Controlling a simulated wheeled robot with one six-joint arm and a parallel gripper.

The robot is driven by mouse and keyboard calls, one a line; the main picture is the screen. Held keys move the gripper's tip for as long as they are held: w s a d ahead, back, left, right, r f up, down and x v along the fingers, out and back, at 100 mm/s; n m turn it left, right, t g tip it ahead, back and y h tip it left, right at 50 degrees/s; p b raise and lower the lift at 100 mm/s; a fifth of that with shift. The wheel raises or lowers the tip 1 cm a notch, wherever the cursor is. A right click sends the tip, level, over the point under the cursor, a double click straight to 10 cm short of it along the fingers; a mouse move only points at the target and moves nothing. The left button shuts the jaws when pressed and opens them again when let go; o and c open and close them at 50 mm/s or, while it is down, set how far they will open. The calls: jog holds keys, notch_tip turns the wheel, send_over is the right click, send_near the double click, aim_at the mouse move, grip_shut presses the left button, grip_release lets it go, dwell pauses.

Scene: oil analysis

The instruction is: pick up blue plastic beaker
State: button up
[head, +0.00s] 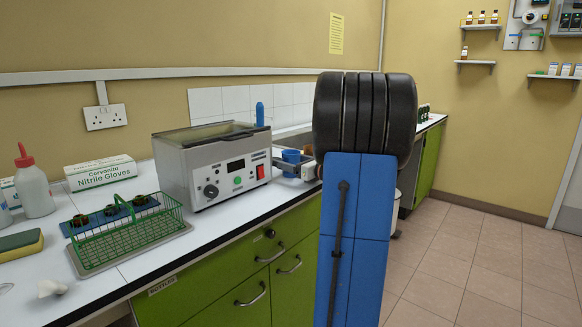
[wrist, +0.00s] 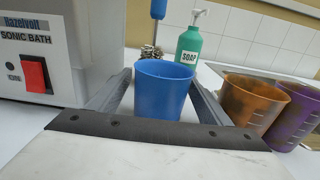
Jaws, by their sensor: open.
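The blue plastic beaker (wrist: 163,92) stands upright on the white counter in the middle of the wrist view. My gripper (wrist: 160,85) is open, with one finger on each side of the beaker and the beaker between them. I cannot tell whether either finger touches it. In the head view the blue beaker (head: 291,156) shows just right of the sonic bath, partly hidden by my gripper (head: 298,168). My blue and black arm hides the counter to the right of it.
The grey sonic bath (wrist: 60,45) stands close on the left. An orange beaker (wrist: 250,100) and a purple beaker (wrist: 295,118) are close on the right. A green soap bottle (wrist: 188,45) stands behind. A green wire basket (head: 128,238) sits left of the bath in the head view.

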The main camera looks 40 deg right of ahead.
jog(key=shift+w+a, duration=0.1)
jog(key=shift+w, duration=0.85)
jog(key=c, duration=1.3)
jog(key=shift+o, duration=0.2)
jog(key=shift+r, duration=0.1)
